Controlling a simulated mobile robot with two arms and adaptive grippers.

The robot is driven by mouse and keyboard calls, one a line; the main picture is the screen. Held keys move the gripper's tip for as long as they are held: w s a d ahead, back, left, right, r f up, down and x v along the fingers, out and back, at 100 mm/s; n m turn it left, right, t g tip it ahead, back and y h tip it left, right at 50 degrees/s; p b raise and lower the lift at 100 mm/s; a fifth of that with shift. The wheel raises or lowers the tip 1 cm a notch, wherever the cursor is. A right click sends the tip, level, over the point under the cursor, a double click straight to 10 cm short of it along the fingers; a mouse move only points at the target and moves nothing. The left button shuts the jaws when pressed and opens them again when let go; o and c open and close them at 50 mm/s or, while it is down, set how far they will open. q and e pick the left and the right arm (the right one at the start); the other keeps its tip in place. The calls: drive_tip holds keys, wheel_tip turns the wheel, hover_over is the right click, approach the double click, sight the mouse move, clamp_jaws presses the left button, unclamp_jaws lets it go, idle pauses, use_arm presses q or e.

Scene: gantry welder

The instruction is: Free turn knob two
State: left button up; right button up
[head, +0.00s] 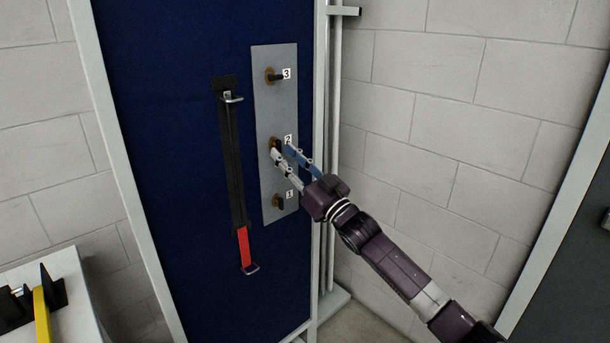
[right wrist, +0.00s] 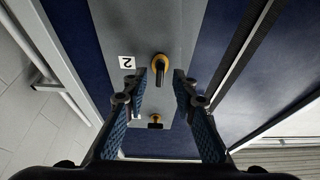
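A grey metal plate (head: 279,104) on the blue panel carries three knobs in a column, labelled 3, 2 and 1 from top to bottom. Knob two (head: 273,143) is the middle one, with an orange-brown base and a dark handle, partly hidden by my gripper in the head view. My right gripper (head: 282,149) points at it from the lower right. In the right wrist view, knob two (right wrist: 160,68) shows between the open fingertips (right wrist: 160,76), with a visible gap on each side. Its handle lies roughly along the plate's length. My left gripper is not in view.
Knob 3 (head: 274,76) sits above with its handle sideways; knob 1 (head: 279,202) sits below with its handle upright. A black strap (head: 233,160) with a red end hangs left of the plate. White pipes (head: 333,140) and a block wall (head: 430,110) are to the right.

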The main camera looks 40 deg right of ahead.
drive_tip(key=v, duration=1)
drive_tip(key=shift+f, duration=0.1)
idle(0.3)
